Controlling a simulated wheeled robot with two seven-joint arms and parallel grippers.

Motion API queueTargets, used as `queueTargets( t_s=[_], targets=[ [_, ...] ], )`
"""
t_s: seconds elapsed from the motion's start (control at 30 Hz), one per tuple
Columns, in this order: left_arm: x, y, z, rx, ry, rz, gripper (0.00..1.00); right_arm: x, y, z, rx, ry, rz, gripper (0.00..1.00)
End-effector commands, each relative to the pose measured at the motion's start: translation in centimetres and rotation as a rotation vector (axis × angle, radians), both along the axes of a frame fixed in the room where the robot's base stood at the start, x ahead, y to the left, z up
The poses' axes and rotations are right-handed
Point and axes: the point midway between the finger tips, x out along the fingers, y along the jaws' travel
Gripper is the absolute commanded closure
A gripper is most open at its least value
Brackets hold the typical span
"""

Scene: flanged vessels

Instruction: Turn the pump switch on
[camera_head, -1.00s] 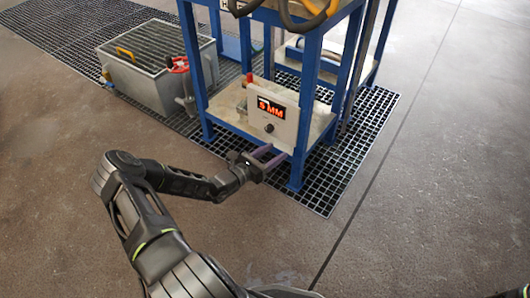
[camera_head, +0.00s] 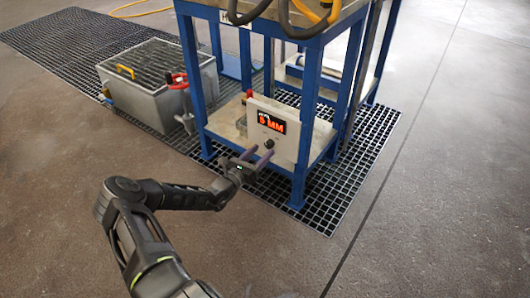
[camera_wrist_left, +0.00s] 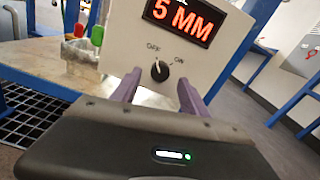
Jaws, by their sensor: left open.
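The pump switch (camera_wrist_left: 160,71) is a black round knob on a white control panel (camera_wrist_left: 120,35), between the labels OFF and ON. Its white pointer mark points up and left, toward OFF. In the head view the knob (camera_head: 269,144) sits below the lit red display (camera_head: 271,122). My left gripper (camera_head: 258,155) is open, its two purple fingers pointing at the panel. In the left wrist view the fingers (camera_wrist_left: 158,88) stand one on each side of the knob, just below it in the picture; I cannot tell whether they touch it. My right gripper is not in view.
The panel stands on the lower shelf of a blue frame (camera_head: 298,185), whose front leg is right of my gripper. A grey tank (camera_head: 150,92) with a red valve stands at the left on floor grating (camera_head: 335,200). The floor in front is clear.

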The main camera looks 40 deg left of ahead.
Motion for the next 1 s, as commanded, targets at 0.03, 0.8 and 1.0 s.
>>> queueTargets(
  t_s=[0.03,0.8,1.0],
  targets=[
    [0.8,-0.1,-0.4,0.0,-0.002,-0.002,0.48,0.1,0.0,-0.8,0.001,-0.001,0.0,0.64],
    [2.8,0.0,0.0,0.0,0.0,-0.001,0.71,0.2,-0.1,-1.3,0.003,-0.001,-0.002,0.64],
    [2.8,0.0,0.0,0.0,0.0,-0.001,0.87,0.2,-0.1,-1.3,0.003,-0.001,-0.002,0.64]
  ],
)
